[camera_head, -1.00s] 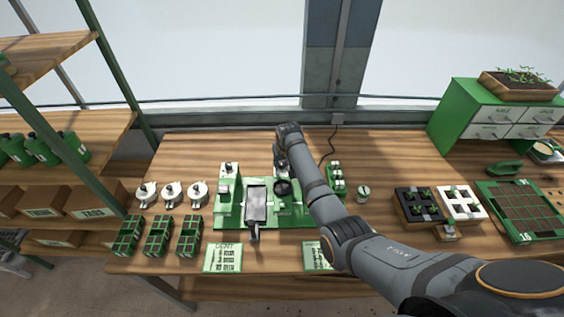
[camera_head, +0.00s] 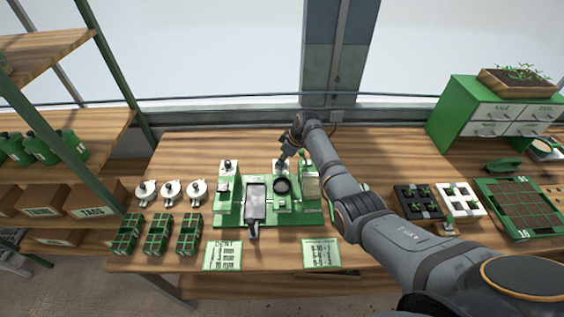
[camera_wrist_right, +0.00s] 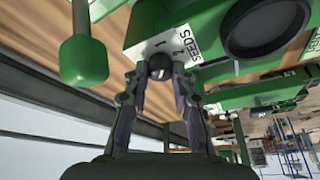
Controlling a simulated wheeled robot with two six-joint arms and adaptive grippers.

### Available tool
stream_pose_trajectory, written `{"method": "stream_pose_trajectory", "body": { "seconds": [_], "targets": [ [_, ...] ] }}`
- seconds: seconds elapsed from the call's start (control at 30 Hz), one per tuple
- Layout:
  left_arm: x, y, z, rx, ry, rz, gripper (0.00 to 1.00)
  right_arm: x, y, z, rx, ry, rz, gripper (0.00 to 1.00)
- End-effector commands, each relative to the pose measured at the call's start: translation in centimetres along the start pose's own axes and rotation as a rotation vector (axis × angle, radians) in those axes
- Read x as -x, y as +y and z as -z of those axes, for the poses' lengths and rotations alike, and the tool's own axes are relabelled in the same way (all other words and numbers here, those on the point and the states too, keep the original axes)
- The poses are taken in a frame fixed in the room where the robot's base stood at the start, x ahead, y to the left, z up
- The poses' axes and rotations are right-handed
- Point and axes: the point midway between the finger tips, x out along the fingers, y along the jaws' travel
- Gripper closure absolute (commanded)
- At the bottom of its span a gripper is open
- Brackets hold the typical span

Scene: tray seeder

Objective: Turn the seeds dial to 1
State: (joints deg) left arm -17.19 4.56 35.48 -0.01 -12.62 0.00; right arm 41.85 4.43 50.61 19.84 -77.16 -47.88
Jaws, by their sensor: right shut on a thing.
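The green tray seeder (camera_head: 228,214) stands on the wooden bench. The seeds dial has a dark round knob (camera_wrist_right: 160,66) in front of a white plate (camera_wrist_right: 150,40) marked SEEDS, with the digits 1 and 2 visible. My right gripper (camera_head: 283,160) reaches the dial at the seeder's back, from behind and to the right. In the right wrist view, my right gripper (camera_wrist_right: 160,75) has its fingers on both sides of the knob, shut on it. The knob's pointer is not clear. My left gripper is not in view.
A dark round cup (camera_head: 282,186) sits close in front of the dial. Several white lidded pots (camera_head: 171,189) and green seed trays (camera_head: 158,235) stand to the left. Two printed cards (camera_head: 222,256) lie at the front. Black and white planters (camera_head: 418,203) stand to the right.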

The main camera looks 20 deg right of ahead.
Motion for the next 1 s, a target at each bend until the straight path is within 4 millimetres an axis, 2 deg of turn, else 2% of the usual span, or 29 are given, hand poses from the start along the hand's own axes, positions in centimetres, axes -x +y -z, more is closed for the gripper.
{"method": "stream_pose_trajectory", "body": {
  "seconds": [0.1,0.33,0.97,1.0],
  "targets": [
    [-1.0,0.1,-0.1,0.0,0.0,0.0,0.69,-0.2,0.2,0.0,0.067,0.003,0.025,1.0],
    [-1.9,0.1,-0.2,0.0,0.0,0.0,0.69,0.0,0.2,0.1,0.159,0.002,0.062,1.0],
    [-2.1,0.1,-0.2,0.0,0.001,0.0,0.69,0.1,0.2,0.1,0.204,0.001,0.08,1.0],
    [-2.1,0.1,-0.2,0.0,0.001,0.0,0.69,0.1,0.2,0.1,0.204,0.001,0.08,0.73]
  ]
}}
